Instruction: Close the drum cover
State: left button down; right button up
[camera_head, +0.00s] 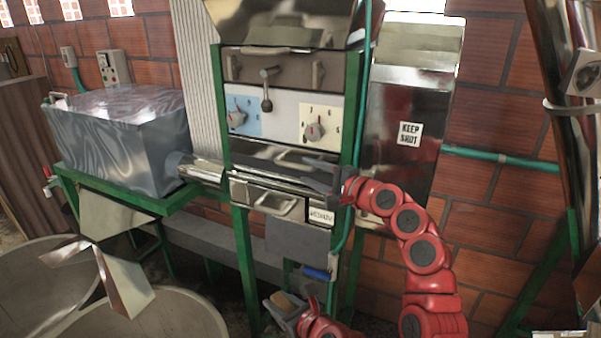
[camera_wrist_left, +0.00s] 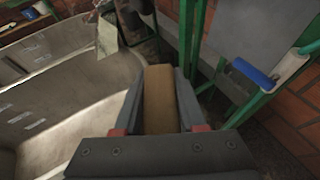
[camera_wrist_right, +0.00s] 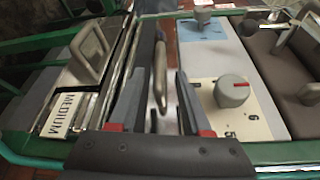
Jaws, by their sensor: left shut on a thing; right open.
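The pulper has a shiny metal cover piece (camera_head: 280,22) at the top and a lower metal plate with a handle (camera_head: 280,205). I cannot tell for certain which is the drum cover. My right gripper (camera_head: 285,162) is open across the machine front, above the lower plate and below the dial panel. In the right wrist view a curved metal handle (camera_wrist_right: 160,72) shows between its fingers; contact is unclear. My left gripper (camera_head: 285,305) is low in front of the machine, shut on a tan block (camera_wrist_left: 159,98).
Two dials (camera_head: 314,131) and a black-knobbed lever (camera_head: 267,92) sit above the right gripper. A "MEDIUM" label (camera_wrist_right: 60,115) marks the lower plate. A blue handle (camera_wrist_left: 254,74) is near my left gripper. Round vats (camera_head: 150,315) stand at lower left.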

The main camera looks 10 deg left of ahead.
pick_arm(q)
jog(key=shift+f+b, duration=0.85)
jog(key=shift+f, duration=0.2)
pick_arm(e)
jog(key=v, duration=0.6)
jog(key=shift+d, duration=0.2)
jog(key=shift+s+f, duration=0.1)
